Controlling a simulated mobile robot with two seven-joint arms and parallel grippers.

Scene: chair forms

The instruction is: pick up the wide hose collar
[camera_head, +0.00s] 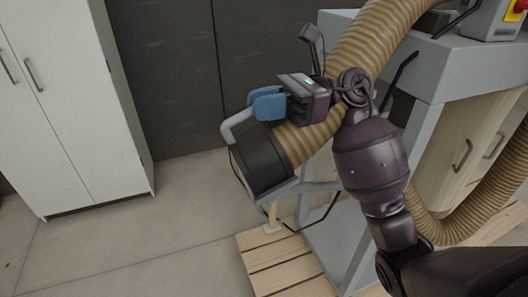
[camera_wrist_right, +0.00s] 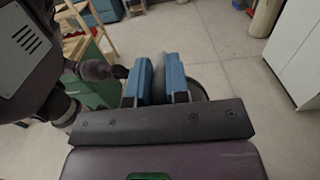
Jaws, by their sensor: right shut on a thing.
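The wide hose collar (camera_head: 262,160) is a black cylinder on the end of a ribbed tan hose (camera_head: 368,42) in the head view. A light grey curved handle (camera_head: 236,122) stands out from its upper left side. My right gripper (camera_head: 267,103) has blue finger pads and is shut on this handle, just above the collar. In the right wrist view the pads (camera_wrist_right: 160,80) close on a grey piece, and a dark rounded edge shows behind the right pad. The collar is held off the floor, tilted. My left gripper is not in view.
A grey machine stand (camera_head: 455,70) is at the right, with a wooden-fronted cabinet (camera_head: 462,150) below it. A slatted wooden pallet (camera_head: 280,265) lies under it. A white cabinet (camera_head: 65,100) stands at the left. The floor between is clear.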

